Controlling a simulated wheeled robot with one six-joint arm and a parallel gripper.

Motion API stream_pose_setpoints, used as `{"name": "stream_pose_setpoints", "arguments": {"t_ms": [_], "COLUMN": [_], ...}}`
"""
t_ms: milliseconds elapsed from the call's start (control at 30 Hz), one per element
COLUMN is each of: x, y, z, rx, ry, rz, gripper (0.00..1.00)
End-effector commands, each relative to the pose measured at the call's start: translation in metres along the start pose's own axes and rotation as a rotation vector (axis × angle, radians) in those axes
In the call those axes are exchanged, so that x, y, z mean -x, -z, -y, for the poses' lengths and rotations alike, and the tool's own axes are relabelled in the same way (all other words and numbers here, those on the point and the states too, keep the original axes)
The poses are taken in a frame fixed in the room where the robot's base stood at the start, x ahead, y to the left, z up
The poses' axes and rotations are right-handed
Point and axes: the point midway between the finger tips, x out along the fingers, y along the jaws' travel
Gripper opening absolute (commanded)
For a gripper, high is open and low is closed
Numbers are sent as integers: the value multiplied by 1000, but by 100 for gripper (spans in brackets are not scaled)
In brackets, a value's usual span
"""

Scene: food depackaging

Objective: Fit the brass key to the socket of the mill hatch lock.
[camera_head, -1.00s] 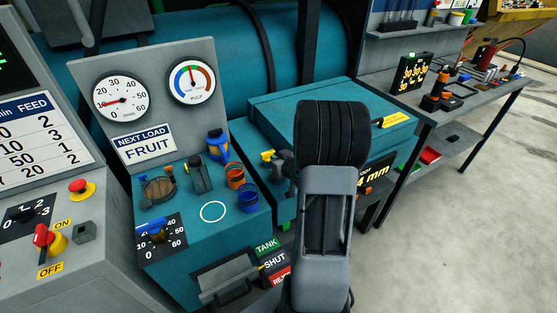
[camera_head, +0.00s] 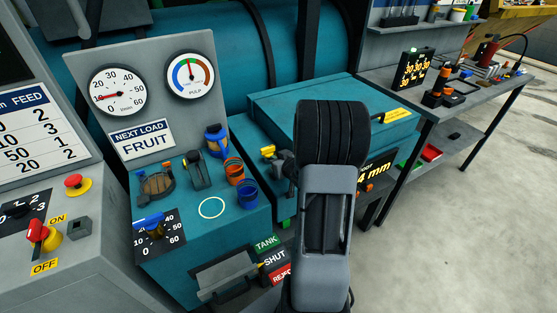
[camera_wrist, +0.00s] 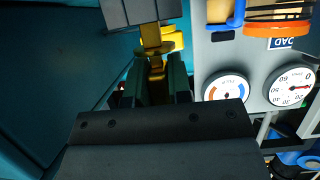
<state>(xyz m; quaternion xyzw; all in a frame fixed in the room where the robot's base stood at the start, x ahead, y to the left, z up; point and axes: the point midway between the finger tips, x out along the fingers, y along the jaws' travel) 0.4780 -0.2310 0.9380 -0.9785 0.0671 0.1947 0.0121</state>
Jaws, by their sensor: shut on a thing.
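My gripper (camera_wrist: 160,80) has its dark fingers closed around the brass key (camera_wrist: 156,68), which shows as a yellow strip between them in the wrist view. The key's far end points at a grey block (camera_wrist: 140,10) at the top of that view, which looks like the lock body. Whether the key touches or sits in the socket I cannot tell. A yellow part (camera_wrist: 175,38) is beside the key. In the head view my arm hides most of the gripper; a yellow piece (camera_head: 267,151) shows left of it, by the teal hatch.
The teal box (camera_head: 300,105) lies close behind my arm. Left of it, a teal console (camera_head: 180,230) carries a blue-handled dial, cups and a gauge panel (camera_head: 140,60). A grey bench (camera_head: 460,110) with tools stands at the right. Open floor is at the lower right.

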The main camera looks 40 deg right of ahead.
Motion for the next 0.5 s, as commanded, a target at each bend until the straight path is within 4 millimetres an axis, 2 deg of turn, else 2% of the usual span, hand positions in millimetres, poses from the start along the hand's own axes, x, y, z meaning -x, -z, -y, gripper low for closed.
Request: {"name": "stream_pose_setpoints", "arguments": {"t_ms": [500], "x": [-6], "y": [-13], "z": [0], "rx": [0], "ry": [0], "rz": [0], "gripper": [0]}}
